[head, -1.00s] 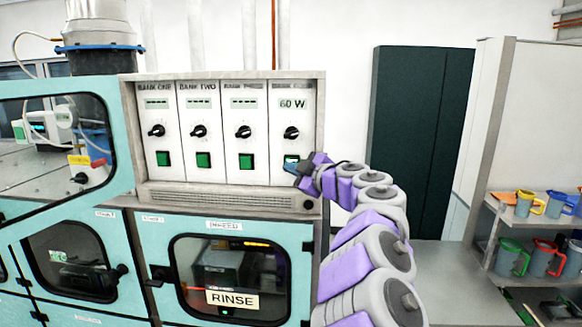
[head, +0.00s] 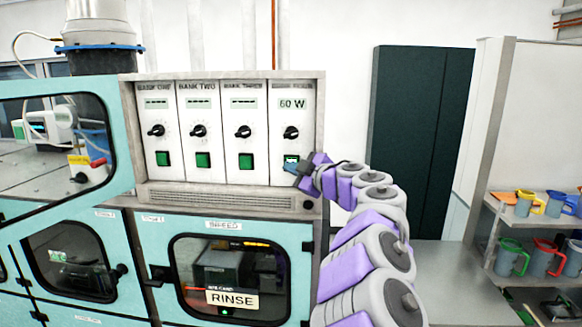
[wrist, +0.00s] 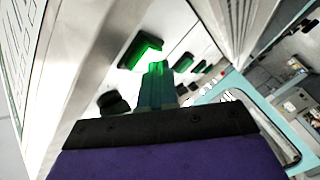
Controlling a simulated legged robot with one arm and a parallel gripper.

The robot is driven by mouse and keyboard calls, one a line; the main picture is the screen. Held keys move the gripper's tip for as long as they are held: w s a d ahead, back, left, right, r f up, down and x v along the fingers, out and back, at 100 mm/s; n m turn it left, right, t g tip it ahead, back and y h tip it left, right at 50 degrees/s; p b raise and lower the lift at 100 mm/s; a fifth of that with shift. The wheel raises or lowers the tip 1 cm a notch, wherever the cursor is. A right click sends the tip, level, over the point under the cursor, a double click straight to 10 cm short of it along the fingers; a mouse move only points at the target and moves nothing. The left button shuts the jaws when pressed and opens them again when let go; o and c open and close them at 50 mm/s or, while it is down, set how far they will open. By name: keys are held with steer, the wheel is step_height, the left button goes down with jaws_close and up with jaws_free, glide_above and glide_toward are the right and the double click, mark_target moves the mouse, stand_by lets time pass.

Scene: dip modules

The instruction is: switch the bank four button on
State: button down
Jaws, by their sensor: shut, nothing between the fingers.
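The bank four panel (head: 292,108) is the rightmost of the row, and its display reads "60 W". The bank four button (head: 291,158) is green and partly hidden by my gripper in the head view. In the wrist view the button (wrist: 141,52) glows bright green on its side nearest the fingers. My gripper (head: 290,168) is shut and empty, with its fingertips at the lower part of the button. In the wrist view the fingers (wrist: 155,72) reach the button's lit edge; I cannot tell whether they touch it.
The other three bank panels have blank-looking dashed displays and dark green buttons, such as the bank three button (head: 246,161). The bank four knob (head: 291,133) is just above the button. A vent grille (head: 220,199) runs below. Shelves with cups (head: 530,205) stand at right.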

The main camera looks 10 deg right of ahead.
steer(key=shift+w+d+r+p, duration=0.15)
steer(key=shift+w+r+p, duration=0.1)
steer(key=shift+p, duration=0.5)
steer(key=shift+s+f, duration=0.2)
stand_by(0.6)
steer(key=s+a+b, duration=0.1)
steer(key=s+a, duration=0.1)
steer(key=s, duration=0.3)
steer(key=shift+s, duration=0.35)
